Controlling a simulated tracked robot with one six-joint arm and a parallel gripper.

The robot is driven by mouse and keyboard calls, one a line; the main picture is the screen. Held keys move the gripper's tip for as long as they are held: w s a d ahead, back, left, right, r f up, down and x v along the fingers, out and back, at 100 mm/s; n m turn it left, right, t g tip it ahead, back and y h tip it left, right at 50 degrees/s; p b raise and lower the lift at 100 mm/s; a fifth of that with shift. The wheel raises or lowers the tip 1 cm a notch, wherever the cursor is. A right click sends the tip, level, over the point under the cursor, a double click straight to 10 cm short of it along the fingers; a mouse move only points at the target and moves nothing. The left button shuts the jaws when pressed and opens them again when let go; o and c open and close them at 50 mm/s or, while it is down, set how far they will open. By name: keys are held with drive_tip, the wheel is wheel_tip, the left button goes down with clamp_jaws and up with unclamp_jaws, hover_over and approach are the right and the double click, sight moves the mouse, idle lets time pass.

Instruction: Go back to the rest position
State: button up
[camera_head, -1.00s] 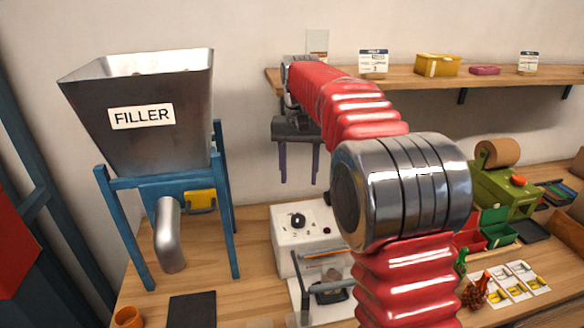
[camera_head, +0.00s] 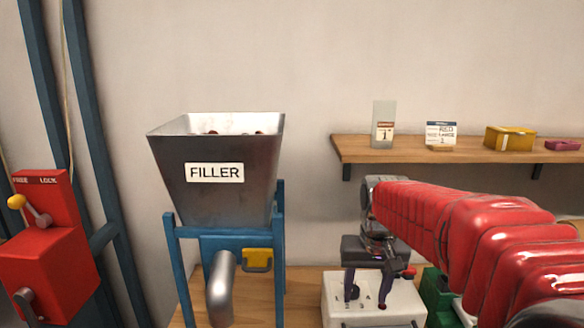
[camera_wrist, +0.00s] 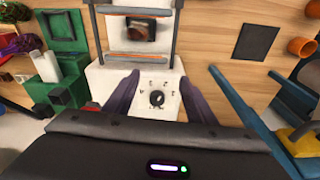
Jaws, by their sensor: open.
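My red arm reaches in from the right in the head view. My gripper (camera_head: 369,284) hangs from its end, pointing down in front of the white machine with a dial (camera_head: 372,302). In the wrist view my gripper (camera_wrist: 152,84) shows two purple fingers spread apart with nothing between them. The white machine (camera_wrist: 175,75) with its dial and orange-edged bars lies beyond the fingers. I cannot tell the exact gap between fingertips and machine.
The filler hopper (camera_head: 213,160) on its blue stand is left of my gripper. A red lever box (camera_head: 45,262) is at far left. A wooden shelf (camera_head: 460,149) carries boxes and cards. A green machine (camera_wrist: 62,60) and dark mat (camera_wrist: 256,41) flank the white machine.

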drive_tip(key=s+n+t, duration=0.1)
drive_tip(key=s+t, duration=0.3)
drive_tip(key=s, duration=1.7)
drive_tip(key=shift+a+r, duration=0.2)
drive_tip(key=shift+r, duration=0.2)
drive_tip(key=shift+s, duration=0.1)
